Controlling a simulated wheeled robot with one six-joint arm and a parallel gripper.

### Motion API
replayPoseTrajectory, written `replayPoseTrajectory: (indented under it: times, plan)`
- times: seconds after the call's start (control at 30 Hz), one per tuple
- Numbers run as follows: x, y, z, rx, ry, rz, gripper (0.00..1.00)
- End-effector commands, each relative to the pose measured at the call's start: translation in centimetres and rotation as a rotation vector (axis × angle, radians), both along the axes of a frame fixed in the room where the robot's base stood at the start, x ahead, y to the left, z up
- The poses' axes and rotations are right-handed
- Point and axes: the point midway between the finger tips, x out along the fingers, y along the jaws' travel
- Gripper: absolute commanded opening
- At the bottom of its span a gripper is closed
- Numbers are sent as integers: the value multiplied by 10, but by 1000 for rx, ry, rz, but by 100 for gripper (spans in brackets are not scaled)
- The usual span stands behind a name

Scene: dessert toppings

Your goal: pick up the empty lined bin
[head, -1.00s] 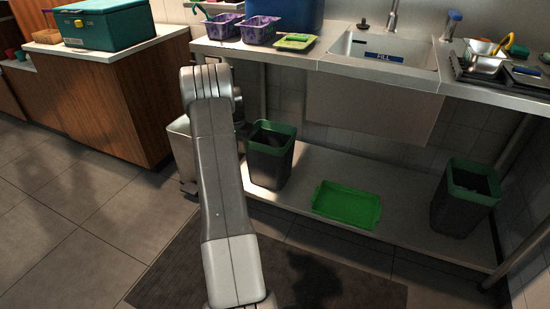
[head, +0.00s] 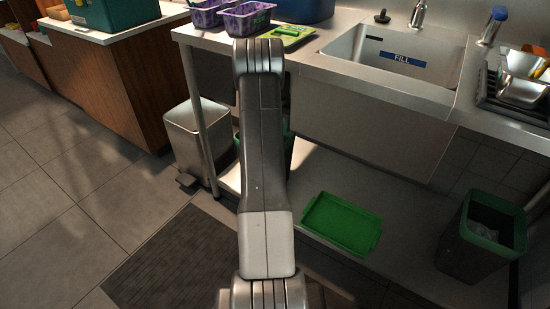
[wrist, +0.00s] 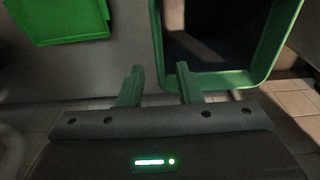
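A dark bin with a green rim stands on the low shelf, mostly hidden behind my arm in the head view; a strip of it shows (head: 289,150). A green-rimmed bin is close up in the wrist view (wrist: 235,81); its inside is dark and no contents show. My gripper (wrist: 160,73) is open and empty, with the rim's near left corner between its fingers in the picture. I cannot tell whether they touch. A second green-rimmed dark bin (head: 478,250) stands at the right of the shelf, with something pale inside. My gripper is hidden in the head view.
A green tray (head: 342,223) lies on the shelf, also seen in the wrist view (wrist: 60,22). A steel pedal bin (head: 196,143) stands left of the counter leg. The counter with the sink (head: 395,65) overhangs the shelf.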

Motion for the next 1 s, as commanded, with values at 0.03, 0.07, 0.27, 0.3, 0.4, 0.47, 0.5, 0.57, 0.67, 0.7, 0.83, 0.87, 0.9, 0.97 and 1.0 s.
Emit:
replayPoseTrajectory:
  times: [0.03, 0.07, 0.27, 0.3, 0.4, 0.47, 0.5, 0.57, 0.67, 0.7, 0.83, 0.87, 0.9, 0.97, 1.0]
  plan:
    - [0, 0, -4, 1, 1, 0, 32]
    - [0, 0, -7, 0, 1, 0, 32]
    - [3, -3, -45, 0, 4, 0, 32]
    - [4, -4, -53, 0, 3, 0, 32]
    - [6, -5, -70, 0, 3, 0, 32]
    - [7, -6, -77, 0, 1, 0, 32]
    - [8, -6, -80, 0, 0, 0, 32]
    - [9, -7, -84, 0, 0, 0, 32]
    - [9, -7, -88, 0, 0, 0, 32]
    - [9, -8, -90, 0, 0, 0, 32]
    - [11, -12, -105, 0, 1, -1, 32]
    - [12, -14, -109, 0, 1, -1, 32]
    - [13, -16, -115, 0, 1, -2, 32]
    - [15, -18, -124, 0, 1, -2, 32]
    - [15, -18, -130, 0, 1, -1, 32]
